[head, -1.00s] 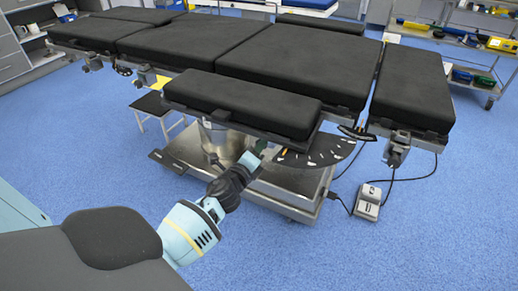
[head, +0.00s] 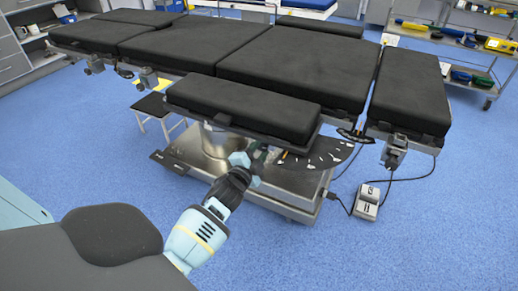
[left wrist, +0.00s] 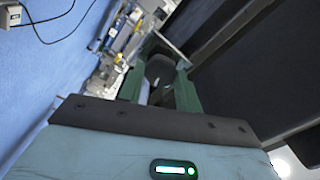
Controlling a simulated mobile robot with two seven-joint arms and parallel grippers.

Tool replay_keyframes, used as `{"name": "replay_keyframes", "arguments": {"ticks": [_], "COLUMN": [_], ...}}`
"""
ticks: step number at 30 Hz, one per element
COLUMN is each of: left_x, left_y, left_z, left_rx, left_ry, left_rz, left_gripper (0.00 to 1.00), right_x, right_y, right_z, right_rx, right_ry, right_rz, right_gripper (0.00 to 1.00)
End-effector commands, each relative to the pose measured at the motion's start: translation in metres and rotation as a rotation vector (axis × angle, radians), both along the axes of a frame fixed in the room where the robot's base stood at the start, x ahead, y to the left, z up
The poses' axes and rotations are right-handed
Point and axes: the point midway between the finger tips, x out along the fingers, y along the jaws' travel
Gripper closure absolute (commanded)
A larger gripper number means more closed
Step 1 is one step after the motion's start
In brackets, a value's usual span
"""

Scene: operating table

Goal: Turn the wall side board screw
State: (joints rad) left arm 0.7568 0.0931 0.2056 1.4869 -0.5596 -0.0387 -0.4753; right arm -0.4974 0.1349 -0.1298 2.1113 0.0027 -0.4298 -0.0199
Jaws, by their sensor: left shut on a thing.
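The near side board (head: 243,108), a narrow black pad, runs along the near edge of the operating table (head: 298,64). My left gripper (head: 261,157) is under this board, near its underside, beside the dark fan-shaped plate with white marks (head: 325,154). In the left wrist view, the two green fingers of my left gripper (left wrist: 160,95) are shut on a dark rounded knob, the side board screw (left wrist: 159,69). The screw is hard to make out in the head view, where the gripper and board shade it. My right gripper is not in view.
The metal table base (head: 275,187) stands below my left gripper. A foot pedal (head: 367,202) with cables lies on the blue floor to the right. A small step stool (head: 155,108) stands at the left. A shelf cart (head: 470,47) is at the back right.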

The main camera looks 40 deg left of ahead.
Motion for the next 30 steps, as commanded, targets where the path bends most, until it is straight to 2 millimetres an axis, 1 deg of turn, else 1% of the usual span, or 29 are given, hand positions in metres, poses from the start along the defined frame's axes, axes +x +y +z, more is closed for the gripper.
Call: {"name": "replay_keyframes", "arguments": {"ticks": [12,20,30], "left_x": [0.000,0.000,0.000], "left_y": [0.001,0.001,0.002], "left_z": [0.003,0.003,0.002], "left_rx": [-0.388,-0.627,-0.935], "left_ry": [-0.093,-0.151,-0.226], "left_rz": [0.001,0.000,-0.001], "left_gripper": [0.89,0.89,0.89], "right_x": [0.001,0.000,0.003], "right_y": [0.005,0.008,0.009], "right_z": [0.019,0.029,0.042], "right_rx": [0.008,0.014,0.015], "right_ry": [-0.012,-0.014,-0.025], "right_rz": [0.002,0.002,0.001], "right_gripper": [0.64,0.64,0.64]}}
